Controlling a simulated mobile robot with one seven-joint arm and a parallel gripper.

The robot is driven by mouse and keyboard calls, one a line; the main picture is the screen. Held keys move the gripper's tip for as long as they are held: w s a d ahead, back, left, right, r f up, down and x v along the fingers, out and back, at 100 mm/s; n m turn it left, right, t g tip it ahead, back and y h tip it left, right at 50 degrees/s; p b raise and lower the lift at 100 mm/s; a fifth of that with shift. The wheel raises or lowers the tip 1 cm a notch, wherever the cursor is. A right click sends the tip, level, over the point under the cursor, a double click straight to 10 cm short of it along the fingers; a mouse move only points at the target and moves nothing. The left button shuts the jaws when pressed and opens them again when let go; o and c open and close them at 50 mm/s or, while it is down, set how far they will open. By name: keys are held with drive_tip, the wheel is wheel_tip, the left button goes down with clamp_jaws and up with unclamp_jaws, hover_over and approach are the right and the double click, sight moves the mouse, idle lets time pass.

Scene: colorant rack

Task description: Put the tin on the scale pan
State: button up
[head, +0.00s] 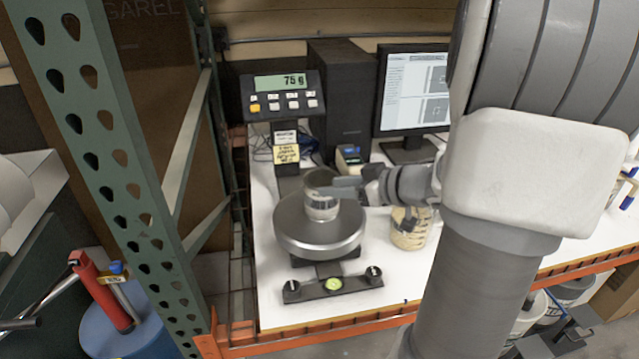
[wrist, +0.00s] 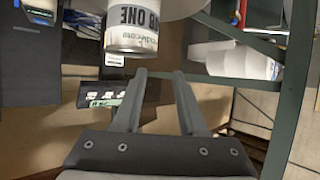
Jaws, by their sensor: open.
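The tin (head: 321,207), pale with a printed label, stands on the round metal scale pan (head: 320,243). In the wrist view the tin (wrist: 131,30) shows at the top, just beyond the fingertips, with part of the grey pan (wrist: 180,8) beside it. My gripper (head: 347,188) is at the right of the tin in the head view. In the wrist view the two fingers (wrist: 160,75) are apart with nothing between them. The scale display (head: 281,81) reads 75 g.
A wicker-like jar (head: 409,232) stands right of the pan on the white bench (head: 285,312). A monitor (head: 412,95) and a dark computer case (head: 342,100) stand behind. A green rack upright (head: 110,150) rises at the left.

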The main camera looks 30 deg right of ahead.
drive_tip(key=v, duration=0.4)
drive_tip(key=shift+s+r, duration=0.1)
drive_tip(key=shift+s, duration=0.2)
